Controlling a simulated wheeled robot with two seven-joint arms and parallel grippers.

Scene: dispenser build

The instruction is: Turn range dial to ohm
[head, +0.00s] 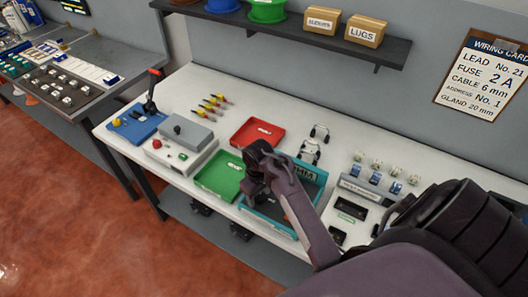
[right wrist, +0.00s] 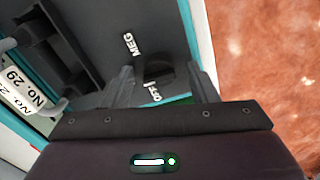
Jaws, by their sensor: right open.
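The teal-edged tester (head: 272,226) stands at the front of the white bench, with a pale label on its far edge. In the right wrist view its dark grey face (right wrist: 95,20) carries the words MEG (right wrist: 130,44) and OFF (right wrist: 153,92). The black range dial (right wrist: 160,70) sits beside these words. An ohm mark is not readable. My right gripper (head: 257,192) is over the tester, pointing down. In the right wrist view its open fingers (right wrist: 160,80) are on either side of the dial; contact cannot be told. My left gripper is out of view.
A green tray (head: 218,176) and a red tray (head: 257,132) lie left of and behind the tester. A grey box with buttons (head: 182,143) stands further left. A grey holder with blue parts (head: 372,190) is to the right, near my arm.

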